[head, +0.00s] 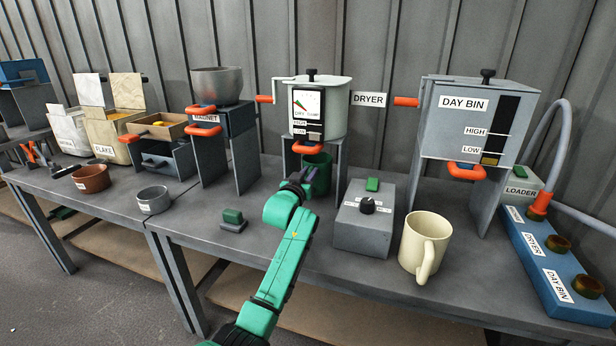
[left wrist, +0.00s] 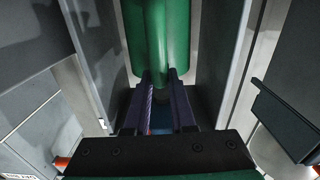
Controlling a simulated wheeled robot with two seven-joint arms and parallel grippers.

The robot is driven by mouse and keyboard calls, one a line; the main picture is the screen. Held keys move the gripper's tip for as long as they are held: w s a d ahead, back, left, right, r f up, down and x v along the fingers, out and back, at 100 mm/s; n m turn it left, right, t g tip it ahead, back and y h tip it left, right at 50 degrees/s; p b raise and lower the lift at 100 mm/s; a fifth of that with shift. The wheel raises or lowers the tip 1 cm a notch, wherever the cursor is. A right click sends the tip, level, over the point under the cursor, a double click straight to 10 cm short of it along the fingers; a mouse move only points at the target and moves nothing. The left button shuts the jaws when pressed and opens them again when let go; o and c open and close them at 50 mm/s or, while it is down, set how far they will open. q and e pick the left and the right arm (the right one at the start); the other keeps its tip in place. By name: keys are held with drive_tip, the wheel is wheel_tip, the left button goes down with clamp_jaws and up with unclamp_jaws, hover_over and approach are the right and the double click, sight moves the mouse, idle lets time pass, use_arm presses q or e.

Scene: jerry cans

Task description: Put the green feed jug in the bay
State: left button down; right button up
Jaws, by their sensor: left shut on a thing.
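The green feed jug (head: 319,176) is under the dryer (head: 320,110), between the dryer stand's side panels, and looks upright. My left gripper (head: 300,180) reaches it from the front and is shut on its handle. In the left wrist view the jug (left wrist: 135,35) fills the top middle, with its vertical handle between my left gripper's fingers (left wrist: 160,95) and a grey panel on each side. The jug's base is hidden, so I cannot tell whether it touches the table. My right gripper is in neither view.
A grey control box (head: 364,222) and a cream mug (head: 424,245) stand to the right of my arm. The day bin (head: 455,125) is at the right, with open space under it. A small green-button block (head: 233,220) sits to the left. The magnet stand (head: 222,150) is further left.

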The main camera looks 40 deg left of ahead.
use_arm(q)
drive_tip(key=shift+f, duration=0.15)
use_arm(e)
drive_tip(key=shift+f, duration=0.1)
use_arm(q)
drive_tip(key=shift+f+b, duration=0.5)
drive_tip(key=shift+f, duration=0.25)
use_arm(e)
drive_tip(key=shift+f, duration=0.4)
use_arm(q)
drive_tip(key=c, duration=0.7)
unclamp_jaws()
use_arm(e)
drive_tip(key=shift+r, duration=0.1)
use_arm(q)
drive_tip(key=p+v, duration=0.2)
drive_tip(key=v, duration=1.2)
drive_tip(key=shift+s+d+p, duration=0.15)
drive_tip(key=shift+s+p, duration=0.2)
drive_tip(key=shift+p, duration=0.05)
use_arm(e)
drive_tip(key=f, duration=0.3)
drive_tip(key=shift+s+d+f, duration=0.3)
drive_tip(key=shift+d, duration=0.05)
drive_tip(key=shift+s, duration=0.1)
